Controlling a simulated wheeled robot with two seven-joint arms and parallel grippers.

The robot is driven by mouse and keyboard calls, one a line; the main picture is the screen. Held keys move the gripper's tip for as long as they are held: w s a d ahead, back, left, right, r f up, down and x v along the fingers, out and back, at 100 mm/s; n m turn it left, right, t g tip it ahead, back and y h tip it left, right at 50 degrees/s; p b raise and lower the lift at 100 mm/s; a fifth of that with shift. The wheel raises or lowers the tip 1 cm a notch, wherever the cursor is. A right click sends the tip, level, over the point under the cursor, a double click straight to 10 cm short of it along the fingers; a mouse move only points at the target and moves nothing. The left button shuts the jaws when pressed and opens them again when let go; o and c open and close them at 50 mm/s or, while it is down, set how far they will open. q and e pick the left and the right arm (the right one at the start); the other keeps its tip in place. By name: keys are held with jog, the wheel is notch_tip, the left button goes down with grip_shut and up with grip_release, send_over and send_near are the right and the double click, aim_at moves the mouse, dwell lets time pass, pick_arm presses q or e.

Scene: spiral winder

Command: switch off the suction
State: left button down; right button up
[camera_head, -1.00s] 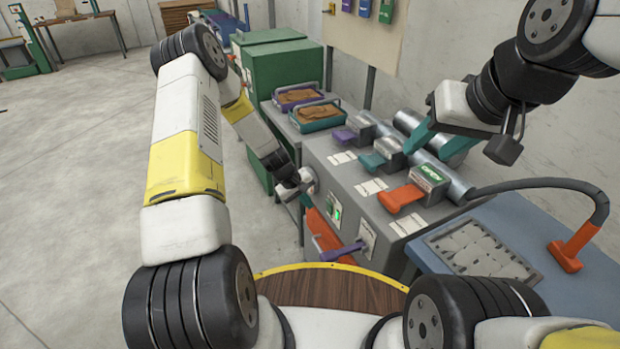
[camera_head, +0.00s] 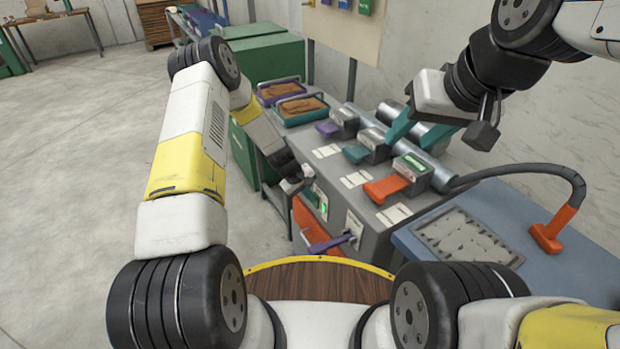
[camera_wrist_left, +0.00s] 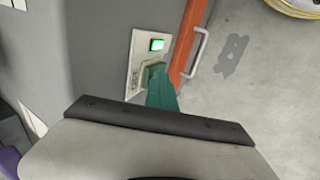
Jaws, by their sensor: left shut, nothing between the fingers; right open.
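A pale switch plate (camera_head: 315,196) with a lit green light (camera_head: 323,208) is on the front face of the grey machine bench. In the left wrist view the plate (camera_wrist_left: 136,70) carries the bright green light (camera_wrist_left: 157,45), and a darker green switch part (camera_wrist_left: 152,70) below it. My left gripper (camera_wrist_left: 160,82) is shut and empty, its teal fingers beside that part; I cannot tell whether they touch it. In the head view my left gripper (camera_head: 303,185) is at the bench front, fingers mostly hidden. My right gripper (camera_head: 420,130) is open and empty above the bench's back part.
A purple lever (camera_head: 328,243) sticks out from another plate right of the switch. Orange (camera_head: 385,188), teal (camera_head: 357,154) and purple (camera_head: 327,129) handles stand on the bench top. A blue table (camera_head: 480,205) holds a grey tray and an orange-ended hose (camera_head: 550,230).

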pick_arm(q)
jog(key=shift+d, duration=0.1)
jog(key=shift+r, duration=0.1)
jog(key=shift+r, duration=0.7)
